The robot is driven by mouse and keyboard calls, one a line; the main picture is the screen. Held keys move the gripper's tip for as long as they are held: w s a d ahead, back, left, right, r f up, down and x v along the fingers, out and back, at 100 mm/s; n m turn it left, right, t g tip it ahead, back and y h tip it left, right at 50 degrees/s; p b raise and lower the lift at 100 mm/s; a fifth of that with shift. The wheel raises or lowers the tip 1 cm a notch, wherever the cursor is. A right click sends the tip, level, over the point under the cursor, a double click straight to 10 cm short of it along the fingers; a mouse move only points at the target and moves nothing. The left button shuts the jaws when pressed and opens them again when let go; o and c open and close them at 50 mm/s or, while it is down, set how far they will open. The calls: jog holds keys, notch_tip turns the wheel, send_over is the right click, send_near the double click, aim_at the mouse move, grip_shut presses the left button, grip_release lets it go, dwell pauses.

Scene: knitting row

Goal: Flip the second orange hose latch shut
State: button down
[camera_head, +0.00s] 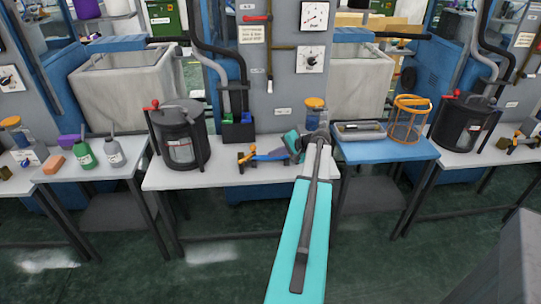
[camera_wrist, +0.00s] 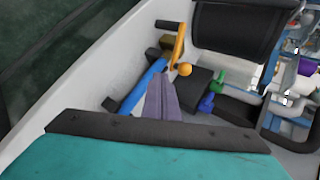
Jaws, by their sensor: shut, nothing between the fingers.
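An orange hose latch (camera_head: 247,154) sits at the end of a blue hose (camera_head: 268,156) on the middle grey table. In the wrist view the latch (camera_wrist: 179,45) is an orange lever with an orange ball and a dark grip, sticking out across the end of the blue hose (camera_wrist: 143,88). My gripper (camera_wrist: 160,80) is shut and empty, its fingertips beside the hose and a little short of the lever, apparently not touching it. In the head view my gripper is small and partly hidden by my wrist. Another orange latch (camera_head: 518,141) is on the right table.
A black lidded drum (camera_head: 180,135) stands left of the latch, and a black box with green and blue connectors (camera_head: 238,128) stands behind it. A blue table (camera_head: 385,150) with an orange wire basket (camera_head: 408,118) is to the right. The front of the middle table (camera_head: 215,179) is clear.

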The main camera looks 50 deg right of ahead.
jog(key=v, duration=0.7)
jog(key=shift+s+d+r+b, duration=0.2)
jog(key=shift+s+d+b, duration=0.1)
jog(key=shift+b, duration=0.15)
